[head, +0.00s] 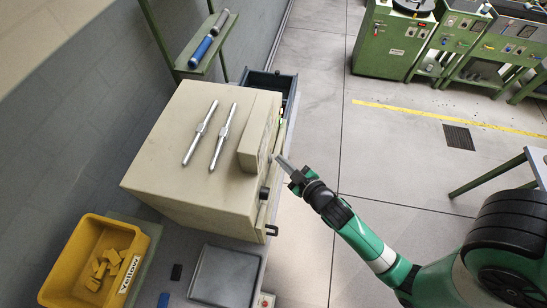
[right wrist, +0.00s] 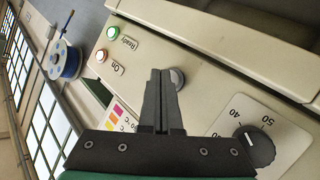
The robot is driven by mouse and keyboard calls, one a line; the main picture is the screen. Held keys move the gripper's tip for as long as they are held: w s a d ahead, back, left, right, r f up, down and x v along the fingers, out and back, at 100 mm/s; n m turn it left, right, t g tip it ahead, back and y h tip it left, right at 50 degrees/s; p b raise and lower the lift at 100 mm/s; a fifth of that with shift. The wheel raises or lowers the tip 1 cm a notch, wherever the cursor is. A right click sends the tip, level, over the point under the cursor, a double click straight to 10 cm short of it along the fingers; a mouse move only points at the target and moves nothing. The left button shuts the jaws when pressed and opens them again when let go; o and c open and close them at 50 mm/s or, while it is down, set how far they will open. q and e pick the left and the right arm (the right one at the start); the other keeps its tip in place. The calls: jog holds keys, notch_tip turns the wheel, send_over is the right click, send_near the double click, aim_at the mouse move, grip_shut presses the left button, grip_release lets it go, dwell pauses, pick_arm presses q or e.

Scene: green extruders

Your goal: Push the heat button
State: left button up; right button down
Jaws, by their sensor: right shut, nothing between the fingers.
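A beige oven-like box (head: 190,150) stands on a bench in the head view, its control panel facing right and mostly out of sight there. In the right wrist view a round grey button (right wrist: 178,78) sits on the panel (right wrist: 205,85); no readable label shows beside it. It is probably the heat button. My right gripper (head: 284,162) is shut and empty, its tips at the panel side. In the right wrist view its fingertips (right wrist: 160,72) appear just left of the button and overlap its edge; I cannot tell whether they touch it. My left gripper is not in view.
The panel has a lit Ready lamp (right wrist: 113,33), an On lamp (right wrist: 101,56) and a dial (right wrist: 252,147). A yellow bin (head: 75,240) with yellow pieces stands at lower left. Two metal rods (head: 223,137) lie on the box. Open floor lies to the right.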

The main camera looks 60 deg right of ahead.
jog(key=shift+w+a, duration=0.15)
jog(key=shift+w, duration=0.25)
jog(key=shift+s, duration=0.35)
dwell(0.3)
